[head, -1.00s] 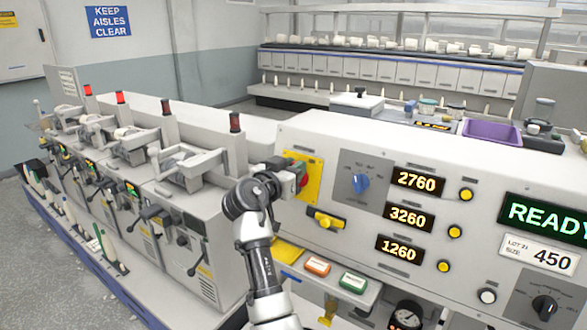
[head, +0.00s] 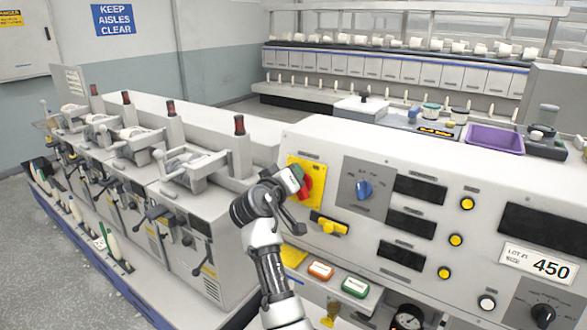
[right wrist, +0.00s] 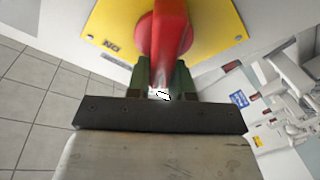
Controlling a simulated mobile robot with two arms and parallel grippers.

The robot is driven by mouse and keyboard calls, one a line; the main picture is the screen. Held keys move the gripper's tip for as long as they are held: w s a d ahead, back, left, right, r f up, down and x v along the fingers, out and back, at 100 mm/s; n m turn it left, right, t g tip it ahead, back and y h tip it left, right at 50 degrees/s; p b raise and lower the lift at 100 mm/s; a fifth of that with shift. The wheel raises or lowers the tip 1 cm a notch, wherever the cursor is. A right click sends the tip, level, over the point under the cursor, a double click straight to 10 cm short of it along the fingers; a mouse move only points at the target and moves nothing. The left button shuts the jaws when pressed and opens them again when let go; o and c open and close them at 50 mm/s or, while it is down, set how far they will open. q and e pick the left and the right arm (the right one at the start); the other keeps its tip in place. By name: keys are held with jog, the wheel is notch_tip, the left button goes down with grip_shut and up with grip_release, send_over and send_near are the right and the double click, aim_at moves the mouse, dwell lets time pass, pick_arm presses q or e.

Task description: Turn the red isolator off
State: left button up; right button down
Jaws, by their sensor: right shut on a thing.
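The red isolator handle (head: 306,184) sits on a yellow plate (head: 318,171) at the left end of the control panel. In the right wrist view the red handle (right wrist: 168,32) stands out from its round red base on the yellow plate (right wrist: 218,22), with a marking beside it. My right gripper (right wrist: 161,80) is shut on the handle, its green fingers on either side. In the head view the right gripper (head: 296,178) is tilted at the plate and partly covers the handle. My left gripper is not in view.
The panel's display windows (head: 419,190) are dark, as are the lamps (head: 239,125) on the winding machines at left. A blue knob (head: 364,189) and a yellow latch-like part (head: 328,225) are close to the gripper.

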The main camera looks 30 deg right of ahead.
jog(key=n+p, duration=0.2)
jog(key=n+y+p, duration=0.1)
jog(key=n+p, duration=0.3)
jog(key=n, duration=0.1)
jog(key=shift+w+a+f+t+y, duration=0.25)
jog(key=shift+w+f+t+y, duration=0.05)
jog(key=shift+w+y, duration=0.1)
jog(key=shift+f+n+p, duration=0.25)
jog(key=shift+n+p, duration=0.3)
jog(key=shift+n, duration=0.25)
jog(key=shift+a+f+n+y+p, duration=0.1)
jog(key=shift+f+n+y+p, duration=0.15)
jog(key=shift+n, duration=0.3)
jog(key=shift+f+n+y+p, duration=0.1)
jog(key=shift+n+y, duration=0.15)
jog(key=shift+n, duration=0.3)
jog(key=shift+f, duration=0.1)
jog(key=c, duration=1)
grip_release()
jog(key=b+v, duration=0.4)
jog(key=v, duration=0.6)
jog(key=shift+a, duration=0.3)
